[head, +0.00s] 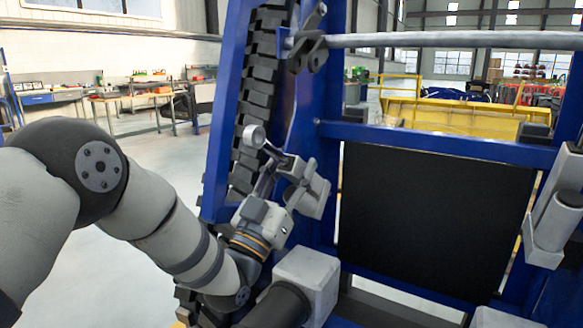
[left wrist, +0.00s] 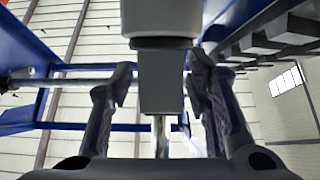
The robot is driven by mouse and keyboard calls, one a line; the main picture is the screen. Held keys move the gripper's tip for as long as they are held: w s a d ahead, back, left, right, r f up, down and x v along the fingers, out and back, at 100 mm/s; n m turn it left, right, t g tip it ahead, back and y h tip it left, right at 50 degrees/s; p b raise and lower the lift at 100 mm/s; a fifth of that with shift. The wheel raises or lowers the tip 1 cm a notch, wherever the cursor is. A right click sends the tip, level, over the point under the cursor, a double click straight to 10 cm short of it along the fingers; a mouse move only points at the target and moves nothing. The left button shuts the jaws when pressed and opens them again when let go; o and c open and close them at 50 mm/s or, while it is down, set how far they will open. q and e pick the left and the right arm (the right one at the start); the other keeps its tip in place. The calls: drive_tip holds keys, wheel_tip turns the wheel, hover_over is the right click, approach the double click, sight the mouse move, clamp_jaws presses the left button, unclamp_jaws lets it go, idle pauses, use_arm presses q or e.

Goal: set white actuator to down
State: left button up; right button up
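My left gripper (head: 287,178) is beside the blue upright in the head view. In the left wrist view its two dark fingers (left wrist: 160,75) stand apart, with a pale block (left wrist: 162,18) and its grey stem (left wrist: 161,80) between them. A gap shows at the left finger; contact at the right finger is unclear. This may be the white actuator, but the head view is too cluttered there to be sure. Another light grey, cylinder-like part (head: 552,220) is mounted at the right edge. My right gripper is not in view.
A blue frame (head: 440,146) surrounds a black panel (head: 430,220). A dark track (head: 258,85) runs down the left of the upright. A grey bar (head: 450,40) crosses above. Workbenches (head: 135,100) stand at the far left; a yellow structure (head: 450,118) stands behind. Open floor lies left.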

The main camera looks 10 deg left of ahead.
use_arm(q)
drive_tip(key=shift+r, duration=0.15)
drive_tip(key=v, duration=1.2)
